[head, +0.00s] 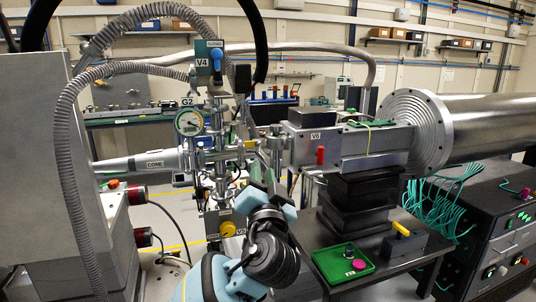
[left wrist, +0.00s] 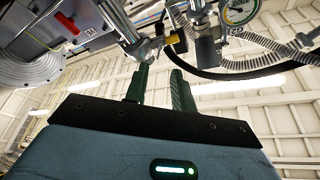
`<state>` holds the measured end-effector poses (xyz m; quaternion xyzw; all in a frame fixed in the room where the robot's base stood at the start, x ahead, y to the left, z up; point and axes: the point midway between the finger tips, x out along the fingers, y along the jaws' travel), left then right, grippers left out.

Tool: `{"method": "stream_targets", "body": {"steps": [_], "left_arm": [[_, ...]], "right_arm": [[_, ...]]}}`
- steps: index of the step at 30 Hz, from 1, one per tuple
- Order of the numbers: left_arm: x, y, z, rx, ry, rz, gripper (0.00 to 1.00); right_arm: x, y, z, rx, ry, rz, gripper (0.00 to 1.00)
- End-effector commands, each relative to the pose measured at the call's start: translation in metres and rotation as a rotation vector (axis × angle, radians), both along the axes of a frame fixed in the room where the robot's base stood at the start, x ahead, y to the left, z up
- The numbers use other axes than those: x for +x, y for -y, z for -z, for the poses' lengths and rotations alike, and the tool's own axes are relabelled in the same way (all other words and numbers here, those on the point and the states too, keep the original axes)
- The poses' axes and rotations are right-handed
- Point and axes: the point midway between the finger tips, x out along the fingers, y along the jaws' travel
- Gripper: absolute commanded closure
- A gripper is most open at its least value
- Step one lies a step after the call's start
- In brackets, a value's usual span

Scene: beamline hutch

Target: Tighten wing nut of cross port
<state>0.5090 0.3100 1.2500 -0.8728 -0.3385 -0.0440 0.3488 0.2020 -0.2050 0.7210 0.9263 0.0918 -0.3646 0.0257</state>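The metal cross port (head: 208,160) with its clamped flanges stands in the middle of the head view, below the V4 valve and the G2 gauge. A clamp (head: 276,142) joins the line at its right, next to the V6 block. In the left wrist view a clamp (left wrist: 142,44) shows just beyond the fingers, with a small yellow part (left wrist: 172,38) beside it. I cannot make out the wing nut for certain. My left gripper (head: 263,180) is below and right of the cross; in the left wrist view (left wrist: 160,72) its green fingers are apart with nothing between them. My right gripper is not in view.
A pressure gauge (head: 189,123) and grey corrugated hoses (head: 68,150) crowd the left. The V6 block (head: 318,140) and large steel pipe (head: 480,120) fill the right. A green tray (head: 342,265) and a yellow-handled box (head: 403,243) sit on the dark bench.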

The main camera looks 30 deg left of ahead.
Motion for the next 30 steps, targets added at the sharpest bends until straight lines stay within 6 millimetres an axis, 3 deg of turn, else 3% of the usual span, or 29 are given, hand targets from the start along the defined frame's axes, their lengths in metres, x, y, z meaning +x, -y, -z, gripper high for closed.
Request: {"method": "stream_targets", "body": {"steps": [18, 30], "left_arm": [[0.055, -0.04, -0.024, 0.002, 0.0, -0.002, 0.75], [0.06, -0.043, -0.024, 0.001, -0.002, 0.0, 0.76]], "right_arm": [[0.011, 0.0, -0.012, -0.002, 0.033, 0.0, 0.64], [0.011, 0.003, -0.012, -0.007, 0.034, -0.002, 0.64]]}}
